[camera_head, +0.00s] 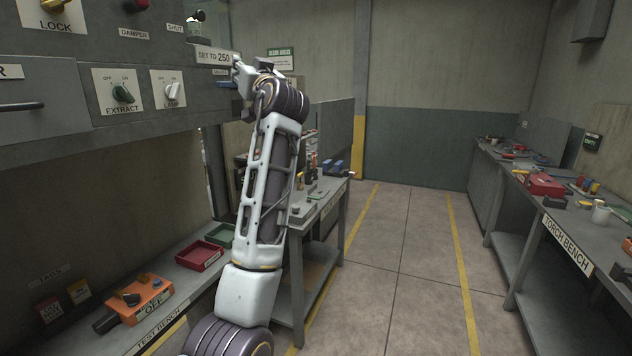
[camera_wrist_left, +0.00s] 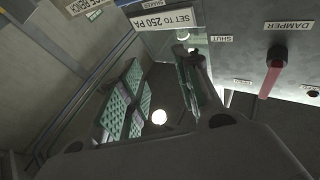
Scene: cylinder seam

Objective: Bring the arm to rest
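My left arm (camera_head: 268,185) rises from the bottom of the head view, its forearm nearly upright. My left gripper (camera_head: 240,76) is at the top, beside the right end of the grey control panel (camera_head: 150,60) and close to the "SET TO 250" label (camera_head: 214,56). I cannot tell whether it touches the panel. In the left wrist view the fingers of the gripper (camera_wrist_left: 158,82) stand apart, with green pads showing on the left one, and nothing is seen between them. My right gripper is not in view.
The panel carries an extract switch (camera_head: 122,94), a light switch (camera_head: 172,93) and a damper handle (camera_wrist_left: 273,77). The test bench (camera_head: 165,268) below holds an orange box (camera_head: 140,300) and a red tray (camera_head: 199,256). The torch bench (camera_head: 530,200) stands right. The middle floor is clear.

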